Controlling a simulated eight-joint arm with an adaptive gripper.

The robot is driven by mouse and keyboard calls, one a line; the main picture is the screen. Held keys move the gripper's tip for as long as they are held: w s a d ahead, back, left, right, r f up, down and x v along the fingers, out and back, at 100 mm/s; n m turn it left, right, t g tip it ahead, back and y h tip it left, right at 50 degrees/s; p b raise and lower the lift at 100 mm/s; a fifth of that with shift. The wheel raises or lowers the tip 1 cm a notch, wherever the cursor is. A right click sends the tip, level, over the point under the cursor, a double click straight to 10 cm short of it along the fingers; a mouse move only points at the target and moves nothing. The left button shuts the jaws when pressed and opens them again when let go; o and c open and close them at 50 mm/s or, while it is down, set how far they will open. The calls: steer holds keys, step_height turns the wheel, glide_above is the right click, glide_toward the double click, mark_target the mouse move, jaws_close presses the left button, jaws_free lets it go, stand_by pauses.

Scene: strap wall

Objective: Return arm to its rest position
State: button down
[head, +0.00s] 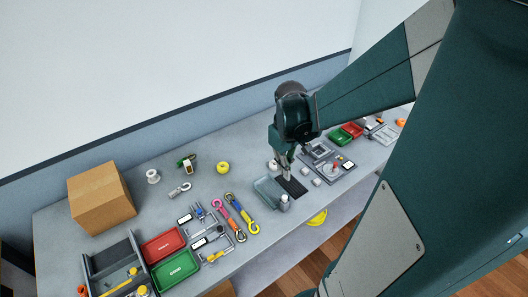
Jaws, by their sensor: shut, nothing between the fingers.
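My gripper (287,177) points down over the grey workbench (120,215). It is shut with nothing between its fingers. The fingertips are close to a dark flat mat (294,187) on the bench; I cannot tell whether they touch it. My dark green arm reaches in from the right and covers part of the bench's far right side.
A grey-blue tray (267,192) and a small bottle (284,203) stand beside my gripper. A fixture plate (328,165) lies to its right. Straps (241,214), red (163,246) and green (175,271) trays and a cardboard box (102,198) lie left. The wall is behind.

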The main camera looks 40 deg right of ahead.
steer(key=shift+a, duration=0.1)
stand_by(0.5)
steer(key=a+r+t+b, duration=0.2)
steer(key=a+b, duration=0.1)
steer(key=a, duration=0.4)
steer(key=s+a+r+t+b, duration=0.1)
steer(key=a+r+t+b, duration=0.1)
steer(key=a, duration=0.6)
steer(key=s+a+r+t+b, duration=0.1)
steer(key=a+t+b, duration=0.2)
steer(key=a, duration=0.5)
steer(key=shift+r+b, duration=0.4)
steer(key=shift+b, duration=0.05)
stand_by(1.6)
